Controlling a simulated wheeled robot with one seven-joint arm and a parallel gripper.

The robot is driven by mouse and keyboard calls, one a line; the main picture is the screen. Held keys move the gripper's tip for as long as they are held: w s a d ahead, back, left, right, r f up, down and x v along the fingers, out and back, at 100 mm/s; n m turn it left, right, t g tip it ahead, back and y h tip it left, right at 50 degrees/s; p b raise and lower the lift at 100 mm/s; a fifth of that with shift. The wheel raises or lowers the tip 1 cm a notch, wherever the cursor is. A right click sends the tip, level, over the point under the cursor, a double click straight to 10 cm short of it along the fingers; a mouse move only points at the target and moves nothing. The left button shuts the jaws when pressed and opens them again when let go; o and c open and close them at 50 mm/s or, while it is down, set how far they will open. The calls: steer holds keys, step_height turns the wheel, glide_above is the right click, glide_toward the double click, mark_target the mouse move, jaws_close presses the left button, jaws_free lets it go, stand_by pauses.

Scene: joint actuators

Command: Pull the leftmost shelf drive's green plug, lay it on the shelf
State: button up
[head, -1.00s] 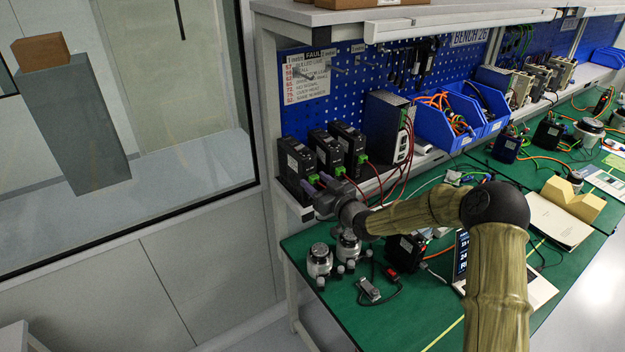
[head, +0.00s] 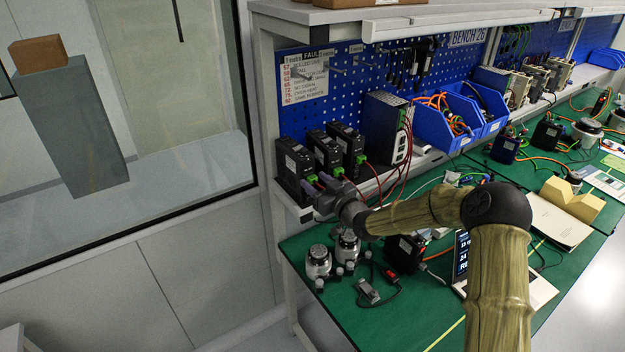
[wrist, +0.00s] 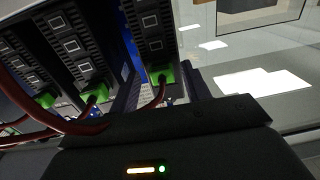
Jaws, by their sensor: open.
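Three black shelf drives stand side by side on the shelf in the head view. The leftmost drive (head: 293,160) has a green plug (head: 312,179) low on its front. Contact cannot be made out.
The middle drive (head: 325,150) and right drive (head: 347,143) stand close beside, each with a green plug and red cable. A taller power unit (head: 385,130) and blue bins (head: 440,128) stand farther right. The green bench (head: 400,310) below holds round metal parts (head: 318,262).

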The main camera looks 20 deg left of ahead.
steer(key=shift+s+a+b, duration=0.1)
steer(key=shift+a+b, duration=0.05)
steer(key=shift+b, duration=0.25)
jaws_close()
stand_by(0.4)
steer(key=b+v, duration=0.1)
steer(key=v, duration=0.5)
steer(key=shift+b, duration=0.35)
stand_by(1.0)
